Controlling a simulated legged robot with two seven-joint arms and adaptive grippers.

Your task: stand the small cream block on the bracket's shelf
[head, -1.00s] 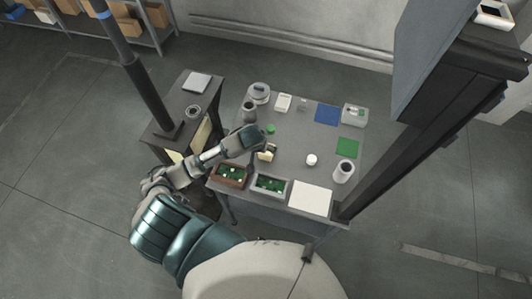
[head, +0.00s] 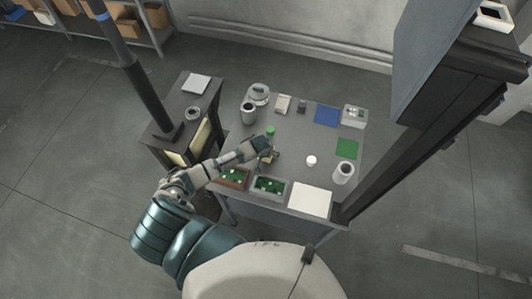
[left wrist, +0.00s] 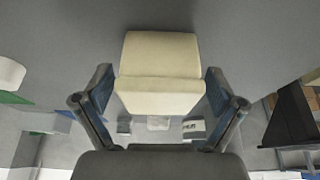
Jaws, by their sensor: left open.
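My left gripper (head: 270,154) is over the left-middle of the grey table. In the left wrist view, a cream block (left wrist: 160,62) with two visible faces lies between the fingers of the open left gripper (left wrist: 158,88). A gap shows between the block and each finger, so nothing is gripped. In the head view the block is mostly hidden by the hand. I cannot make out the bracket or its shelf for certain in either view. My right gripper is in neither view.
Trays with green contents (head: 268,187) and a white sheet (head: 311,200) line the table's front edge. A white jar (head: 311,161), a grey cup (head: 344,172) and a green mat (head: 347,149) are to the right. A green-topped item (head: 270,131) stands just behind the hand.

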